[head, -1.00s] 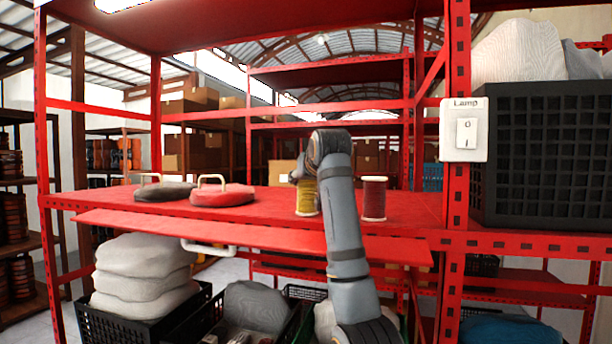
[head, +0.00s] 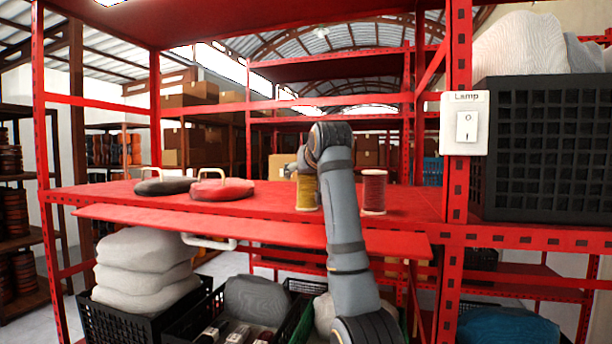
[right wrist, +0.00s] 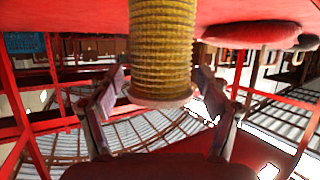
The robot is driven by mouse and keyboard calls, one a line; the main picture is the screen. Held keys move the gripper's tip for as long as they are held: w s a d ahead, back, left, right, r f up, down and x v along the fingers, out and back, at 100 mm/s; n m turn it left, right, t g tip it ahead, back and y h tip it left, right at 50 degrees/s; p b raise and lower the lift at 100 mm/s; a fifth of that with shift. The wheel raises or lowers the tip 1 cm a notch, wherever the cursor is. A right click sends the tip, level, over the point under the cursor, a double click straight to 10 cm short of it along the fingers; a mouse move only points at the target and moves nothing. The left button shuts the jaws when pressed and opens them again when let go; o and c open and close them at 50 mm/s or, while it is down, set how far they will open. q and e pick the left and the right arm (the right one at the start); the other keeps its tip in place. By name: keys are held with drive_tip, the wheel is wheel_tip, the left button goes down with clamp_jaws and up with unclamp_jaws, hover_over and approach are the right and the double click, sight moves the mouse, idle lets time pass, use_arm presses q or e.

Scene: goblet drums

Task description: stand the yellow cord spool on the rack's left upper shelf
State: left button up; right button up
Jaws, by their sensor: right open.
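The yellow cord spool (head: 306,194) stands upright on the rack's red shelf board (head: 270,210), with part of its top hidden by my right gripper (head: 294,170). In the right wrist view, which is upside down, the spool (right wrist: 163,45) is between the two spread fingers of my right gripper (right wrist: 161,88). Gaps show on both sides of it, so the gripper is open around the spool's upper end and not closed on it. My left gripper is in neither view.
A dark red spool (head: 374,192) stands close to the right of my right arm. A red padded disc (head: 222,190) and a dark one (head: 165,187), both with handles, lie to the left. A rack post with a lamp switch (head: 465,124) stands right; crates (head: 145,315) are below.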

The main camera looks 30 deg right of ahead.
drive_tip(key=b+v, duration=0.6)
drive_tip(key=v, duration=0.6)
drive_tip(key=shift+w, duration=0.1)
